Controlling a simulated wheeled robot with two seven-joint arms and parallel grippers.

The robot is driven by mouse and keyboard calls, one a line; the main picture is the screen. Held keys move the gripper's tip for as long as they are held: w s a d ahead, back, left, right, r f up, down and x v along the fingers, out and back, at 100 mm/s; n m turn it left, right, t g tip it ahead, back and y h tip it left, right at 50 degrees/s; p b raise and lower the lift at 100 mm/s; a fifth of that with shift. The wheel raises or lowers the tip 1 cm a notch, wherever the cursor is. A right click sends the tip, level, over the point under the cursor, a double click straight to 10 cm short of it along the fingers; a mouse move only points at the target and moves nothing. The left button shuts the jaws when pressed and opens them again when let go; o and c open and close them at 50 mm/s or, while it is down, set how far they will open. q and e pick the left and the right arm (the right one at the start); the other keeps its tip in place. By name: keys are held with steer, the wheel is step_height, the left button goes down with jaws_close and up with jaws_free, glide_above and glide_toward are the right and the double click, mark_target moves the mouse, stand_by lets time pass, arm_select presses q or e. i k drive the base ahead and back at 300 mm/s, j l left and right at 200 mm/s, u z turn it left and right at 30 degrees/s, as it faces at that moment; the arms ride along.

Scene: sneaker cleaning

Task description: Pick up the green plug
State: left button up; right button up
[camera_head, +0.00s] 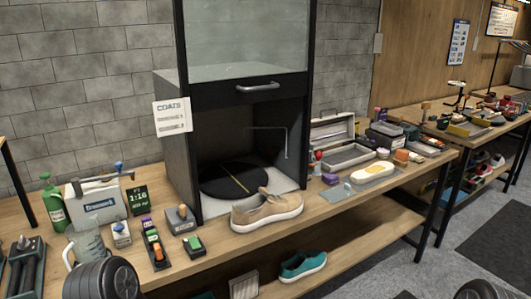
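A small dark block with a green top (194,243) stands on the workbench, in front of the cabinet's left side. It is the closest match I see to the green plug, but it is too small to be sure. Left of it a narrow dark holder (157,252) carries small coloured pieces, some orange and some green. A small purple-topped piece (146,222) stands just behind that holder. Dark rounded parts at the bottom left and bottom right look like my arms. Neither gripper's fingers show, and nothing is seen touching the green-topped block.
A tan sneaker (267,212) sits at the cabinet's (311,130) open front. A teal shoe (303,265) lies on the lower shelf. Trays (347,157) fill the right bench.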

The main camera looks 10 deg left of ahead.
mark_target(152, 236)
steer(key=i+j+u, duration=0.15)
steer(key=u, duration=1.1)
